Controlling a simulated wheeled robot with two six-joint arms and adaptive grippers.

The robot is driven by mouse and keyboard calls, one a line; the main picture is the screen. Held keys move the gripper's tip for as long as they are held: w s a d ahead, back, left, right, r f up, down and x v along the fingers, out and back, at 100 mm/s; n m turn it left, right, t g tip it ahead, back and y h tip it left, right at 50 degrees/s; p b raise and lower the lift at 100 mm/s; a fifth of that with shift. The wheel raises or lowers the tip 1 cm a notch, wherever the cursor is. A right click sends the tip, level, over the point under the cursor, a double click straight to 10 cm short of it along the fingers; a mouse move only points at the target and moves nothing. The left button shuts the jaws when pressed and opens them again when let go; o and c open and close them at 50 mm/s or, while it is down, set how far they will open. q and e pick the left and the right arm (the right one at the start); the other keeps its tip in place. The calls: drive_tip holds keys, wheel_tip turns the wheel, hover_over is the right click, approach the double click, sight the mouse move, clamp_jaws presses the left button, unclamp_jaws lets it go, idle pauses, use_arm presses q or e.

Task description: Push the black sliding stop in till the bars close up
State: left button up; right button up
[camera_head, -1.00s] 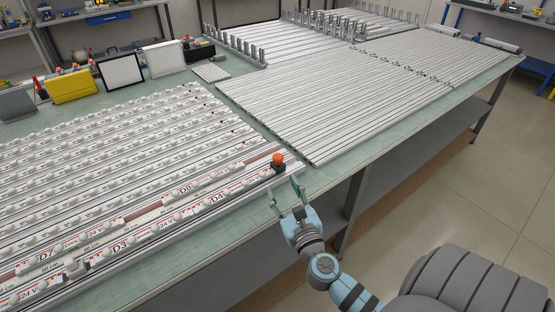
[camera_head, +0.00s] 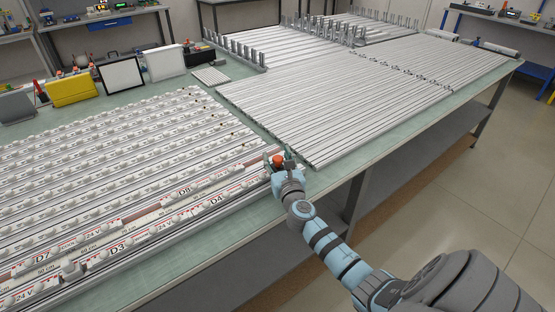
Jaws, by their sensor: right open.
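The black sliding stop with its orange-red knob (camera_head: 278,160) stands at the right end of the front rows of bars. My right gripper (camera_head: 280,161) is at the stop, its open fingers on either side of the knob. The stop's black body is mostly hidden behind the gripper, and I cannot tell if the fingers touch it. The white labelled bars (camera_head: 150,232) lie in long rows on the left of the table, with brown-red gaps showing in the front rows. My left gripper is not in view.
Bare aluminium profiles (camera_head: 350,95) cover the right part of the green table (camera_head: 335,178). A yellow case (camera_head: 72,90) and framed panels (camera_head: 121,74) stand along the back left. The table's front edge lies under my right arm.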

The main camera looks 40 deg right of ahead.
clamp_jaws()
drive_tip(key=shift+a+p, duration=0.3)
drive_tip(key=shift+a, duration=0.95)
unclamp_jaws()
drive_tip(key=shift+s, duration=0.1)
drive_tip(key=v, duration=1.2)
